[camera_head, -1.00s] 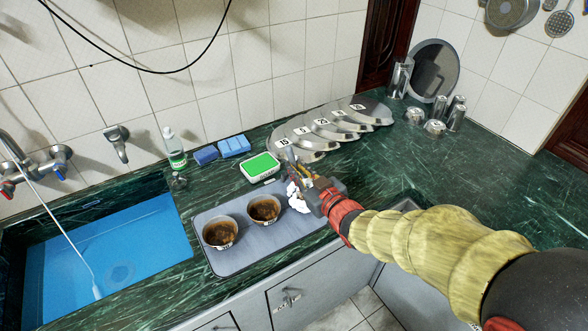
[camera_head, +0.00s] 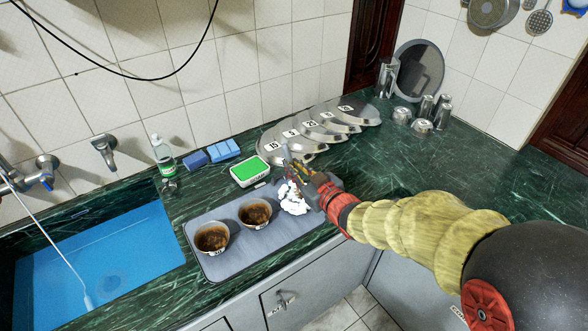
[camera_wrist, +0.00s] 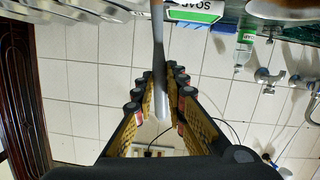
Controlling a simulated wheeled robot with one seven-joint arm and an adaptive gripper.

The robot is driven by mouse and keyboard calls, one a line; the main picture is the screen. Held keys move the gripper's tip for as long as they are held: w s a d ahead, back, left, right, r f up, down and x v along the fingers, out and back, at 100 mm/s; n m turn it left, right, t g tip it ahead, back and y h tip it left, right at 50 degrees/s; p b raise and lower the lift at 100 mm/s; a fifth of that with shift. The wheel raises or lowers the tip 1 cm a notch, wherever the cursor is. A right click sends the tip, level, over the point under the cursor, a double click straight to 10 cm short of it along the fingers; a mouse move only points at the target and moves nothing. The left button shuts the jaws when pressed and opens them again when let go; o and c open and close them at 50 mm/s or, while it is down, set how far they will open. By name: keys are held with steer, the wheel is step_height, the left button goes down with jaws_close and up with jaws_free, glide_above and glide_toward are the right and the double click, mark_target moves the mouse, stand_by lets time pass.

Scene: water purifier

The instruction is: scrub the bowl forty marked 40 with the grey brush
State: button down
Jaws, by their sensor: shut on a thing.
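Two bowls with brown dirt inside, a left bowl (camera_head: 212,238) and a right bowl (camera_head: 255,213), stand upright on the grey mat (camera_head: 235,262). Each has a small white label on its front, too small to read surely, so I cannot tell which is 40. My gripper (camera_head: 298,171) is above the mat's right end, to the right of and apart from both bowls. It is shut on a thin grey thing, apparently the grey brush (camera_head: 286,153); its long grey part also shows between the fingers in the wrist view (camera_wrist: 158,55). The brush's bristles are not clear.
A crumpled white thing (camera_head: 292,199) lies on the mat below my gripper. A green soap box (camera_head: 250,171), blue sponges (camera_head: 224,149) and a bottle (camera_head: 163,156) stand behind. Numbered metal plates (camera_head: 318,133) line the back. The blue sink (camera_head: 110,270) is left.

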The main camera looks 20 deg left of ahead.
steer(key=shift+w+a, duration=0.3)
steer(key=shift+w, duration=0.3)
steer(key=shift+s+a, duration=0.1)
steer(key=shift+s, duration=0.05)
steer(key=shift+s+a+b, duration=0.5)
steer(key=shift+s+a, duration=0.25)
steer(key=shift+s, duration=0.05)
steer(key=shift+r, duration=0.15)
